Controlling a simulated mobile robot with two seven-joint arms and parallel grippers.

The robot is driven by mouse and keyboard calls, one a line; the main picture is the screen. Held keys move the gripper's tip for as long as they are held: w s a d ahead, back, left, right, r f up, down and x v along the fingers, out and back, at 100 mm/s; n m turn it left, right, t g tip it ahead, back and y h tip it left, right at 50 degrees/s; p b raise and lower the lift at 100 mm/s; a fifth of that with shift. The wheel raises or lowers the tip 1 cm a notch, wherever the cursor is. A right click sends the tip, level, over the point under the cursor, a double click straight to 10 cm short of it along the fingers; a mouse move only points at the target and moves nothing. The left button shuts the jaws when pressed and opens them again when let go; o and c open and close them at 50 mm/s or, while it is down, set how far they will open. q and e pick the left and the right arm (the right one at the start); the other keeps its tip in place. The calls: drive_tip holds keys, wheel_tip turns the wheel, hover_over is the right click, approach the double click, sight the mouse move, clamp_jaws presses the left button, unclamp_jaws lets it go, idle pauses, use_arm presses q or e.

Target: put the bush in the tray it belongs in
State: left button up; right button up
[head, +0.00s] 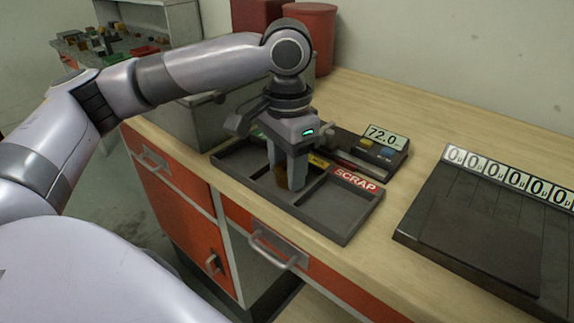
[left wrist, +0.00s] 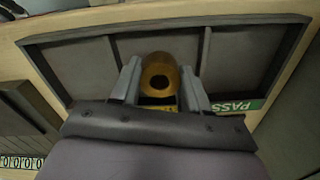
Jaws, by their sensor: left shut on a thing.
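My left gripper (head: 289,180) points down over the middle compartment of the dark three-part tray (head: 343,237). It is shut on the brass-coloured bush (left wrist: 173,67), whose round end and dark bore show between the fingers in the left wrist view. In the head view the bush (head: 281,178) is partly hidden by the fingers. I cannot tell whether the bush touches the tray floor. The tray has a red SCRAP label (head: 356,180), a yellow label (head: 318,162) by the middle compartment, and a green PASS label (left wrist: 236,105). My right gripper is not in view.
A gauge (head: 386,142) reading 72.0 stands behind the tray. A dark board (head: 480,225) with a row of number plates lies to the right. A red bin (head: 312,40) stands at the back. Bare wooden bench lies between tray and board.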

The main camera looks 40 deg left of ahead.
use_arm(q)
drive_tip(key=o, duration=1)
drive_tip(key=shift+f, duration=0.1)
wheel_tip(320, 180, up, 12)
drive_tip(key=shift+r+p, duration=0.15)
drive_tip(key=shift+p, duration=1.1)
